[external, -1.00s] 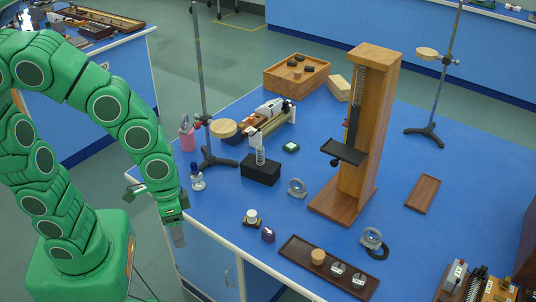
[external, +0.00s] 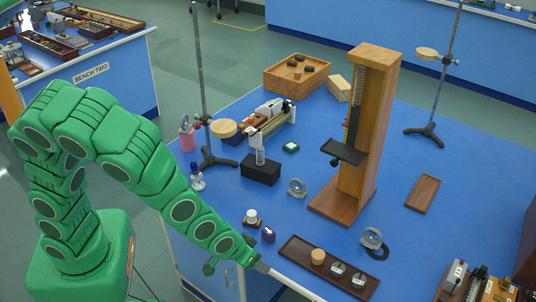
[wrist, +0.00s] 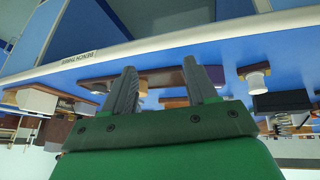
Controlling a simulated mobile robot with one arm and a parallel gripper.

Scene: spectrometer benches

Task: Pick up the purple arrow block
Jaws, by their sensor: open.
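The purple arrow block (external: 268,235) sits on the blue bench close to its front edge, left of a long dark wooden tray. My gripper (external: 262,267) is just outside that edge, on the near side of the block and apart from it. In the wrist view my gripper (wrist: 160,65) shows two grey fingers spread wide with nothing between them. A dark purple shape, seemingly the block (wrist: 215,74), shows beside and partly behind the right finger. The wrist picture is upside down, and the block's arrow shape is hard to make out.
The dark tray (external: 292,249) holds a wooden cylinder and metal weights. A white cylinder on a small base (external: 252,218) stands left of the block. A ring-shaped mount (external: 297,187), a black box (external: 260,171) and a tall wooden stand (external: 363,130) lie farther back.

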